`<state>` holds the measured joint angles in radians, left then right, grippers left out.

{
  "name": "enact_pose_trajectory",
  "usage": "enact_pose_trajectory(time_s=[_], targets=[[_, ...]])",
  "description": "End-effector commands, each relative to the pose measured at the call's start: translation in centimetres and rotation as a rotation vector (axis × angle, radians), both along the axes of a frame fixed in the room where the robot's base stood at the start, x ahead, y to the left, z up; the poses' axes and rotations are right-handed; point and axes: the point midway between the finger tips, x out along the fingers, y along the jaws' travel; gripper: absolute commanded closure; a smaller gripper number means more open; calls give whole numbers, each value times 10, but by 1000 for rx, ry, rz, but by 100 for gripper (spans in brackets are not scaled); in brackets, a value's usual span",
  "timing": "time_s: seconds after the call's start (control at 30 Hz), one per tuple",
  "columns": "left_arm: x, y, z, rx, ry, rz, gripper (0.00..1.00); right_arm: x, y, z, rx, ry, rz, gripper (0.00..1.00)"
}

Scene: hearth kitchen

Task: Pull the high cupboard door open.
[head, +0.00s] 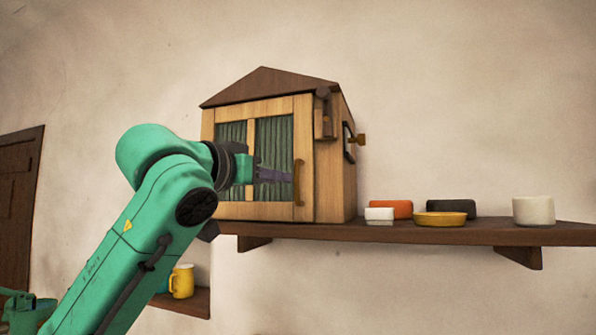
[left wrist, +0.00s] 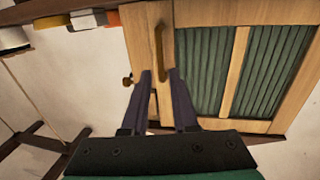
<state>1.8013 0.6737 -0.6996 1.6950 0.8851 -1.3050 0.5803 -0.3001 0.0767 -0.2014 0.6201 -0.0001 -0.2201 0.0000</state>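The high cupboard (head: 306,105) is a wooden, gable-roofed box on the wall shelf. Its door (head: 246,206) has green pleated panels and looks shut, flush with the front. The bronze bar handle (head: 299,183) stands upright at the door's right edge. It also shows in the left wrist view (left wrist: 158,45). My left gripper (head: 288,176) is at the handle, its fingers pointing right across the door. In the left wrist view its fingertips (left wrist: 160,73) are apart, with the handle's end between or just beyond them; contact cannot be told. My right gripper is not in view.
The wooden shelf (head: 450,233) carries a white block (head: 379,214), an orange block (head: 392,207), a dark block (head: 451,206), a yellow dish (head: 440,219) and a pale cup (head: 533,210). A yellow mug (head: 181,281) stands on a lower shelf. The wall above is bare.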

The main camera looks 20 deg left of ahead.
Motion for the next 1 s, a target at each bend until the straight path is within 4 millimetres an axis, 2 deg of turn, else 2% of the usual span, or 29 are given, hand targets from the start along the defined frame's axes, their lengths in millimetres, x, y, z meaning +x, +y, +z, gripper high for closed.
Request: enact_pose_trajectory(time_s=[0.03, 0.13, 0.23, 0.37, 0.67, 0.73, 1.0], targets=[[14, -3, 8, 0, 4, 0, 73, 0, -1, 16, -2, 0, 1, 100], [40, -10, 8, 0, 3, 1, 73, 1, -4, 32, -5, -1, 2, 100], [62, -16, 7, 1, 2, 0, 73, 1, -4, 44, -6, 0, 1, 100], [79, -21, 4, -1, -1, 1, 73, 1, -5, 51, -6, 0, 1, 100], [84, -22, 0, -1, -2, 0, 73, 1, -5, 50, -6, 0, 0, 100], [84, -22, 0, -1, -3, 0, 100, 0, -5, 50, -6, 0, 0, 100], [83, -22, 1, -1, -3, 0, 100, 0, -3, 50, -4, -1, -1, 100]])
